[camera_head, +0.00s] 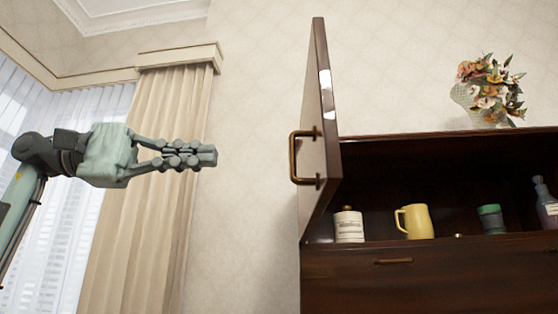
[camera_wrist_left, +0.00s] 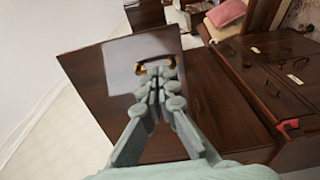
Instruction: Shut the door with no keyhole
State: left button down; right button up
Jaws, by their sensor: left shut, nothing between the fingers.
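A dark brown cabinet door (camera_head: 318,105) stands wide open, seen nearly edge-on in the head view. Its bronze bar handle (camera_head: 294,158) faces left, towards my left gripper. No keyhole shows on the visible face. My left gripper (camera_head: 212,156) is shut and empty, level with the handle and apart from it on its left. In the left wrist view, the shut fingers (camera_wrist_left: 158,72) point at the handle (camera_wrist_left: 170,61) on the door panel (camera_wrist_left: 95,75) and overlap part of it. The cabinet (camera_head: 430,280) stands right of the door, its compartment open. My right gripper is not in view.
Inside stand a white jar (camera_head: 348,226), a yellow mug (camera_head: 418,222), a green cup (camera_head: 491,219) and a bottle (camera_head: 546,205). A flowered head vase (camera_head: 486,95) sits on top. A curtain (camera_head: 150,190) hangs behind my left arm. The space between gripper and handle looks clear.

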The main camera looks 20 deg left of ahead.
pick_arm(q)
jog(key=p, duration=0.1)
send_near(321, 155)
jog(key=x, duration=0.5)
jog(key=shift+w+d+r, duration=0.1)
jog(key=shift+w+d, duration=0.05)
jog(key=shift+w, duration=0.1)
jog(key=shift+w+d, duration=0.25)
jog(key=shift+d, duration=0.35)
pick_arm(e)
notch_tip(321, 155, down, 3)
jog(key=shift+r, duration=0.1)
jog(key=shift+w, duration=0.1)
